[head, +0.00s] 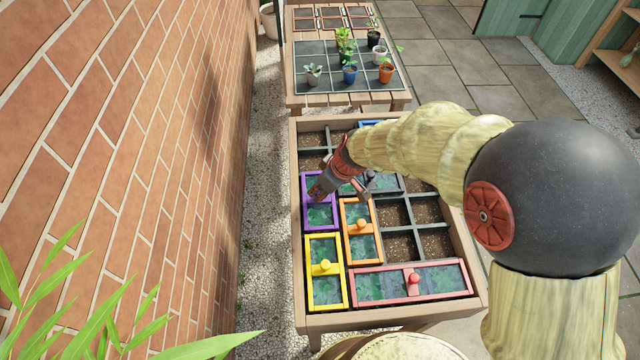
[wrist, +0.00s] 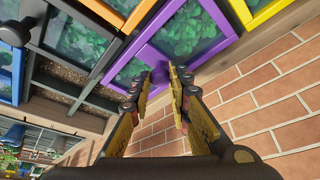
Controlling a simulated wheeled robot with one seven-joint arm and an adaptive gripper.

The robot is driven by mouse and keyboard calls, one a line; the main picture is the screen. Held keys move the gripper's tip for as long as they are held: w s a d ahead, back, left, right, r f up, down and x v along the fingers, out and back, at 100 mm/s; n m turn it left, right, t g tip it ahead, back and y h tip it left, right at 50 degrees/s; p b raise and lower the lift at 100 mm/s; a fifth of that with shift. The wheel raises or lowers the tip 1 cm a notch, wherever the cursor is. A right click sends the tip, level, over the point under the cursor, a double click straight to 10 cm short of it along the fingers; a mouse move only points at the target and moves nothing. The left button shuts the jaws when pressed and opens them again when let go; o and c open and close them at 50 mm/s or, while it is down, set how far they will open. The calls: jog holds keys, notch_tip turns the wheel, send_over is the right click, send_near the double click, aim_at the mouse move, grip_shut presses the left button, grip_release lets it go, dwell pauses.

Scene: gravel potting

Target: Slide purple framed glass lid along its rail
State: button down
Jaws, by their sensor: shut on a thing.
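The purple framed glass lid (head: 320,216) lies at the left side of the planter box, in the head view. It also shows in the wrist view (wrist: 148,50), with green leaves under its glass. My gripper (head: 316,192) reaches down onto the lid's middle from the upper right. In the wrist view, my gripper (wrist: 160,80) has its fingertips close together around the lid's purple knob (wrist: 160,72). Most of the knob is hidden between the fingers.
A yellow framed lid (head: 324,292) lies just below the purple one. An orange framed lid (head: 360,248) is to its right, and a red framed lid (head: 412,299) lies at the front. Open soil cells (head: 400,247) show at the right. A brick wall (head: 120,130) stands left of the box.

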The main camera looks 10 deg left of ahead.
jog(key=shift+s, duration=0.1)
jog(key=c, duration=1.7)
grip_release()
jog(key=shift+c, duration=0.2)
jog(key=shift+o, duration=0.4)
jog(key=v, duration=1.2)
